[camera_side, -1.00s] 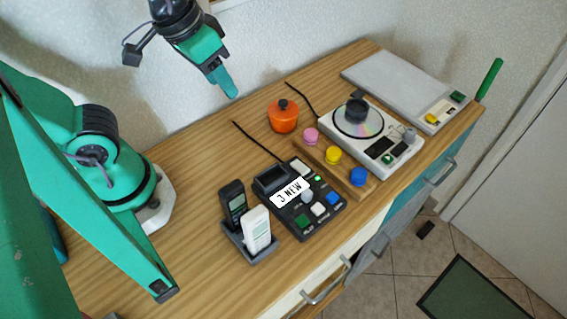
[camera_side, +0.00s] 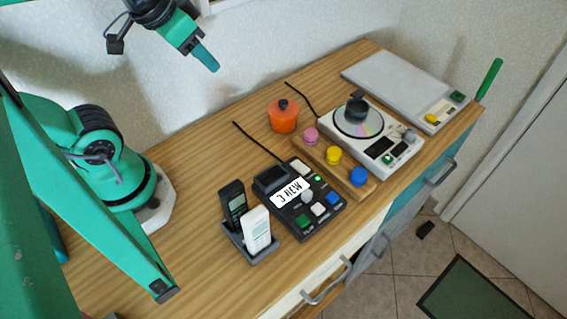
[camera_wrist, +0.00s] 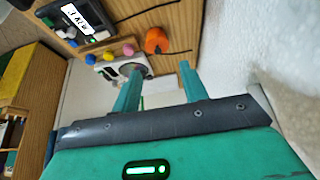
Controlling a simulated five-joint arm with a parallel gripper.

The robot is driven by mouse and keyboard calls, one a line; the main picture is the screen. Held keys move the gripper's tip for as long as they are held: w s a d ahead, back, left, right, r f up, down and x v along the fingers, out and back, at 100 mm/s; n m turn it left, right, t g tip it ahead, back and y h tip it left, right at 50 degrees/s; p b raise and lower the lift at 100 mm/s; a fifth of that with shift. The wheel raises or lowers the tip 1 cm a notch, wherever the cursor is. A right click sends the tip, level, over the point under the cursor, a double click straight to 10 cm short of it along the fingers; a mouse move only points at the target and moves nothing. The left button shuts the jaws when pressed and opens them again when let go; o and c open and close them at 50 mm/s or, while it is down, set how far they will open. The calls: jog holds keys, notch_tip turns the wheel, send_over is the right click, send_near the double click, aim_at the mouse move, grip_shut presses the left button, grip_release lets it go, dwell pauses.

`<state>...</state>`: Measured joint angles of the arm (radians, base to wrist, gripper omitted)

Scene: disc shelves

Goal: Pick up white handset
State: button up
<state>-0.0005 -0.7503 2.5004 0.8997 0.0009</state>
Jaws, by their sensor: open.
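The white handset (camera_side: 256,229) stands upright in a dark grey cradle (camera_side: 262,258) at the front of the wooden counter in the side view. A black handset (camera_side: 234,206) stands in the same cradle, just behind and to the left of it. My gripper (camera_side: 209,62) is high above the back of the counter, well up and to the left of the handsets, against the wall. In the wrist view my gripper (camera_wrist: 158,82) shows two green fingers apart with nothing between them. The white handset is not visible in the wrist view.
A black answering machine (camera_side: 300,198) reading "3 NEW" stands right of the cradle. Beyond it are an orange pot (camera_side: 283,116), a wooden strip with pink, yellow and blue knobs (camera_side: 334,156), and a white disc player (camera_side: 372,135). The counter left of the cradle is clear.

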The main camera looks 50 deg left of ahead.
jog(key=shift+o, duration=0.5)
jog(key=shift+d, duration=0.15)
jog(key=g, duration=0.5)
send_over(256, 224)
jog(key=w+a, duration=0.2)
notch_tip(256, 224, down, 9)
jog(key=shift+s+d, duration=0.1)
jog(key=shift+s, duration=0.05)
jog(key=shift+s+d+f+g, duration=0.2)
jog(key=shift+s+d+g, duration=0.05)
jog(key=shift+s+g, duration=0.05)
jog(key=shift+f, duration=1.3)
jog(key=shift+f, duration=0.1)
jog(key=shift+s+f, duration=0.2)
jog(key=shift+f, duration=2.25)
